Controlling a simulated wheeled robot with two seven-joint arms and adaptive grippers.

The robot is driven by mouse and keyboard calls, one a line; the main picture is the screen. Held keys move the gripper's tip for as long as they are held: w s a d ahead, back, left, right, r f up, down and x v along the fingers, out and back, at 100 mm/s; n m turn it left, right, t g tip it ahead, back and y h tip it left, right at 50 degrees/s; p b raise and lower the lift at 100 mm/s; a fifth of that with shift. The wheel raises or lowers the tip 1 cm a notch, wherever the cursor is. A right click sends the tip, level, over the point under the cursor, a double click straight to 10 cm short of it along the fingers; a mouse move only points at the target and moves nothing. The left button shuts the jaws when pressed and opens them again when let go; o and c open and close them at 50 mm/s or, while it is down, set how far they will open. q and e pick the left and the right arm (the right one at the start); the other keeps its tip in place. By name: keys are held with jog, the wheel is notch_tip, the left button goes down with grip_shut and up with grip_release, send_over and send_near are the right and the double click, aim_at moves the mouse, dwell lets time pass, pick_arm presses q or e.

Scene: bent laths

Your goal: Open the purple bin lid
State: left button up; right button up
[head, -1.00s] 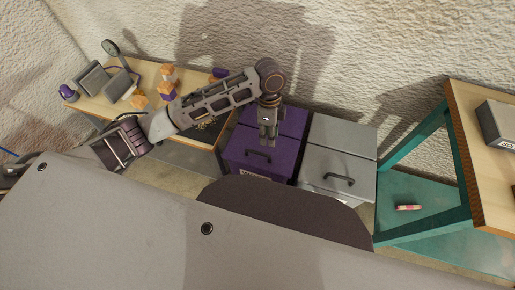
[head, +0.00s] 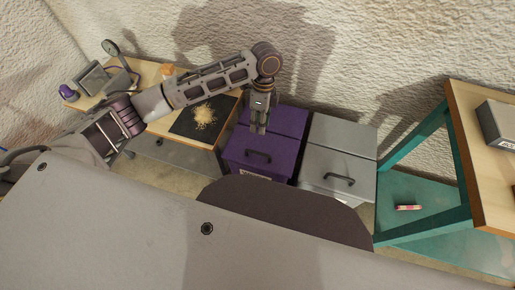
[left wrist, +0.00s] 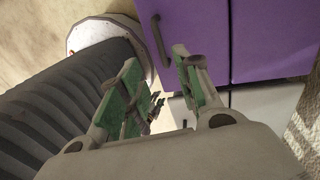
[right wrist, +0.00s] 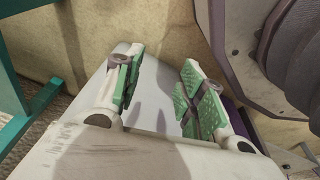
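The purple bin (head: 272,143) stands against the wall with its lid shut. A dark bar handle (head: 258,154) sits near the lid's front edge. My left gripper (head: 257,130) is over the lid's left part, behind the handle in the picture, and appears apart from it. In the left wrist view the purple lid (left wrist: 200,30) and its handle (left wrist: 159,40) lie beyond the open, empty fingers (left wrist: 153,62). My right gripper is outside the head view; the right wrist view shows its fingers (right wrist: 160,58) spread with nothing between them.
A grey bin (head: 340,150) with a similar handle stands right of the purple one. A table (head: 150,75) with a black mat and shavings is at left. A teal-framed bench (head: 460,150) stands at right. My grey base fills the foreground.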

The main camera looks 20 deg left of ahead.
pick_arm(q)
jog(key=b, duration=0.2)
send_over(257, 149)
jog(key=s+d, duration=0.1)
jog(key=s, duration=0.2)
notch_tip(257, 149, down, 11)
jog(key=shift+d+f, duration=0.1)
jog(key=shift+s+f+b, duration=0.2)
jog(key=shift+f+b, duration=0.15)
jog(key=shift+f, duration=0.7)
pick_arm(e)
notch_tip(257, 149, up, 7)
jog(key=w+a, duration=0.2)
jog(key=shift+w+a+r, duration=0.15)
jog(key=shift+a, duration=0.25)
pick_arm(q)
grip_shut()
